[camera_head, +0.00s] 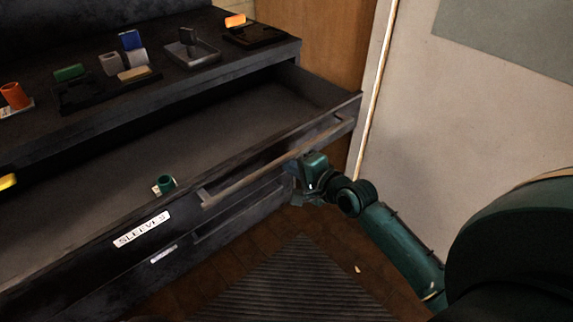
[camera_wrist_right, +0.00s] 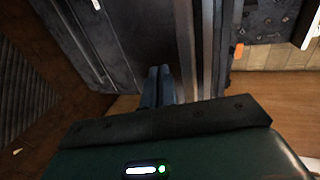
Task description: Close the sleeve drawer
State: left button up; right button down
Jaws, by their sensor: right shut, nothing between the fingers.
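The sleeve drawer (camera_head: 95,262) is pulled open, with a white SLEEVES label (camera_head: 142,229) on its dark front. Its long bar handle (camera_head: 270,166) runs across the right part of the front. A small green sleeve (camera_head: 166,184) with a pale tag lies inside. My right gripper (camera_head: 297,192) is at the drawer front, just below the handle's right part. In the right wrist view its fingers (camera_wrist_right: 159,72) are together and empty, close to the dark front. I cannot tell whether they touch it. My left gripper is not in view.
The cabinet top (camera_head: 215,75) holds a green block (camera_head: 69,72), a blue block (camera_head: 131,39), a grey tray (camera_head: 192,54) and an orange cylinder (camera_head: 15,95). Another closed drawer (camera_head: 240,215) is below. A pale wall (camera_head: 480,120) stands right; a ribbed mat (camera_head: 295,285) covers the floor.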

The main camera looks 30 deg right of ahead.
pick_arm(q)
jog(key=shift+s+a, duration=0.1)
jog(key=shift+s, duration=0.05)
pick_arm(e)
jog(key=shift+w+a, duration=0.25)
jog(key=shift+w, duration=0.7)
